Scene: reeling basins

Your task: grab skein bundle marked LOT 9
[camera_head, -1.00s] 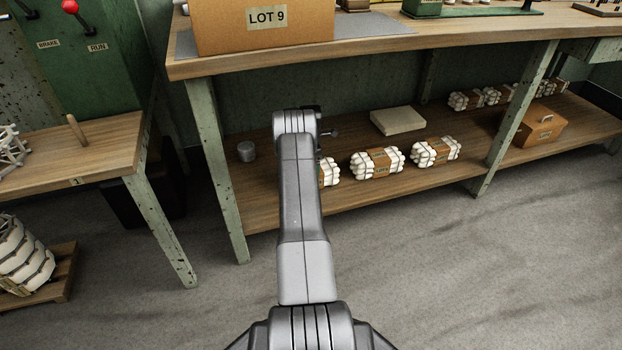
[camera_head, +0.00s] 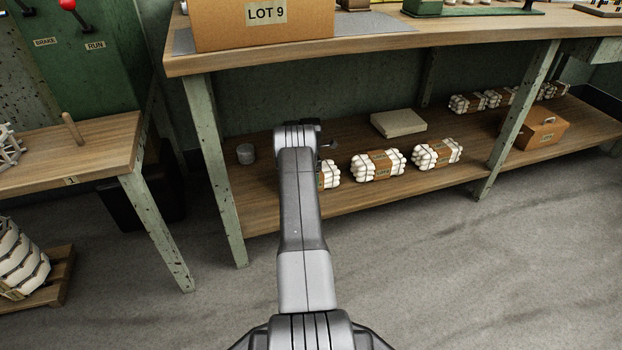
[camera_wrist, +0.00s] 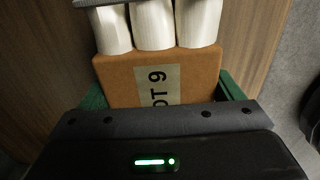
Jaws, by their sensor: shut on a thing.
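A skein bundle (camera_wrist: 156,26) with white rolls and a brown band (camera_wrist: 118,78) fills the upper middle of the wrist view. Its pale label reads "OT 9", the first letter cut off. My gripper (camera_wrist: 163,92) is shut on this bundle, with green finger parts at both sides of the band. In the head view my arm hides the gripper. A partly hidden bundle (camera_head: 330,175) shows just right of my arm on the lower shelf; I cannot tell if it is the held one.
More bundles (camera_head: 378,165) (camera_head: 437,153) lie on the lower shelf (camera_head: 420,190), beside a pale flat box (camera_head: 398,122) and a small grey can (camera_head: 245,153). A carton (camera_head: 222,30) labelled LOT 9 stands on the worktop above. Table legs (camera_head: 222,190) flank the shelf.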

